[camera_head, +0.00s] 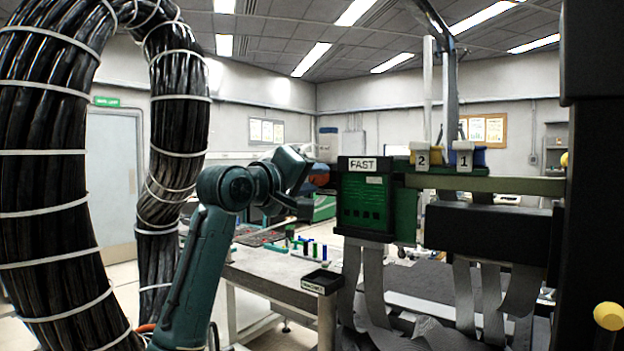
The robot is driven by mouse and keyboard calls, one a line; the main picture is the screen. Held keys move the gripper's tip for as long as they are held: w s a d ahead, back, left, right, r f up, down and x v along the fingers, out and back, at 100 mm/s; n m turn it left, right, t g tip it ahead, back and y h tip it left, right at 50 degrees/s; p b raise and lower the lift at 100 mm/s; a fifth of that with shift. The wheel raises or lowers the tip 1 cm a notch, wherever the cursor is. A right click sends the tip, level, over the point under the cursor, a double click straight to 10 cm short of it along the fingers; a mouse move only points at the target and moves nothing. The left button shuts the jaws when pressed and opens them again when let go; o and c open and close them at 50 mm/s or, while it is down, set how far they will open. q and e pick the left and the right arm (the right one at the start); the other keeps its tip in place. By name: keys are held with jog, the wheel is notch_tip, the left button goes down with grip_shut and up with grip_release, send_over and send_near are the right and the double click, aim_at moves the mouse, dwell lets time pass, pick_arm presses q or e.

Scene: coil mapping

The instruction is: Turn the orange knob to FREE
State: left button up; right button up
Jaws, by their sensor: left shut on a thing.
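The orange knob (319,180) shows in part at the left side of the green box labelled FAST (365,200). My left arm comes up from the bottom, and my left gripper (304,172) is at the knob, shut on it. The gripper's fingers and wrist hide much of the knob, and its pointer and any FREE mark cannot be made out. My right gripper is not in view.
Thick black cable bundles (60,150) arch at the left. Yellow and blue connectors marked 2 (422,157) and 1 (463,158) sit right of the box. Grey ribbon cables (374,285) hang below. A workbench (270,268) with small parts stands behind.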

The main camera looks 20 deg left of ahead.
pick_arm(q)
jog(key=shift+m, duration=0.9)
jog(key=o, duration=0.7)
jog(key=shift+s+a, duration=0.1)
jog(key=shift+s, duration=0.05)
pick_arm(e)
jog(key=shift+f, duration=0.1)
pick_arm(q)
jog(key=shift+s+a+f+b, duration=0.1)
jog(key=shift+s+b, duration=0.2)
jog(key=b+v, duration=0.3)
jog(key=v, duration=0.9)
jog(key=shift+s+b, duration=0.15)
jog(key=shift+b, duration=0.15)
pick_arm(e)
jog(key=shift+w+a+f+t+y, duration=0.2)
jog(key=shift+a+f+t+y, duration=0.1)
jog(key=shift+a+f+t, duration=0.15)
